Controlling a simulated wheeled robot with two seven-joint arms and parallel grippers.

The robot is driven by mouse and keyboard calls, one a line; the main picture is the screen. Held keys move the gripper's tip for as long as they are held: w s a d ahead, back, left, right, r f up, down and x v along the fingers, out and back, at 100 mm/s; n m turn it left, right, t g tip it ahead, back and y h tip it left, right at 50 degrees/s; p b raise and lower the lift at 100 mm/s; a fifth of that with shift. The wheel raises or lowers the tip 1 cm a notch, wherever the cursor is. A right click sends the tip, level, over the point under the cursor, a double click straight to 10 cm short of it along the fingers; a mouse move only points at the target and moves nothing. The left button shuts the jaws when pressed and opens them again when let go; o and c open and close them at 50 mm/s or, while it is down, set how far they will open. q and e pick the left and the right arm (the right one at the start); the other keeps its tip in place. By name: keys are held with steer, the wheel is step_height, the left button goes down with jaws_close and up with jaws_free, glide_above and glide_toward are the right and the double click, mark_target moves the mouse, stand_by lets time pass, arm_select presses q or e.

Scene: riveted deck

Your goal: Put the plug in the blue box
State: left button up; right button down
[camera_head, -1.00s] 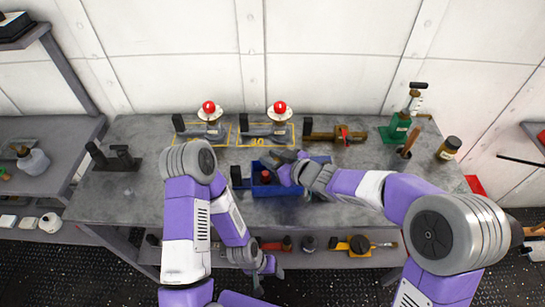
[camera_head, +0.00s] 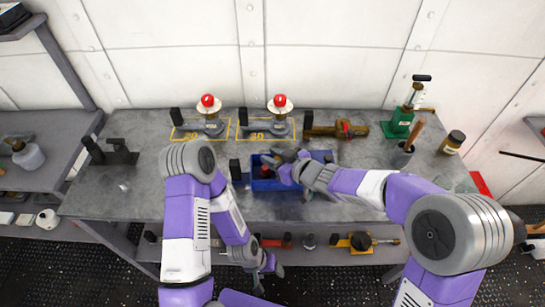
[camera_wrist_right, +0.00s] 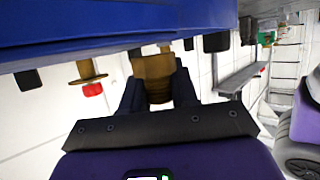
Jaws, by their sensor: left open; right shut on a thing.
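The blue box (camera_head: 262,185) stands on the bench in front of the yellow-framed fixtures. My right gripper (camera_head: 276,162) is at the box, reaching over it from the right, with its wrist covering part of the box. In the right wrist view my right gripper (camera_wrist_right: 155,90) is shut on a brass-coloured piece, the plug (camera_wrist_right: 152,66). The blue box (camera_wrist_right: 120,22) fills the top of that view, close to the plug; I cannot tell whether they touch. The plug is hard to make out in the head view. My left gripper (camera_head: 264,275) is open, low in front of the bench.
A small red-topped dark thing (camera_head: 265,171) shows at the box's left part. Two red-topped fixtures (camera_head: 209,112) (camera_head: 280,112) stand behind. A brass valve (camera_head: 340,131), a green pump (camera_head: 398,124) and a jar (camera_head: 451,143) stand right.

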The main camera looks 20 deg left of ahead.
stand_by(0.4)
steer(key=shift+f+b, duration=0.3)
steer(key=c, duration=1.3)
jaws_free()
steer(key=shift+f, duration=0.15)
steer(key=o, duration=0.5)
steer(key=p+v, duration=0.2)
steer(key=v, duration=0.5)
steer(key=shift+s+d+r, duration=0.15)
steer(key=shift+d+r, duration=0.05)
steer(key=shift+d, duration=0.05)
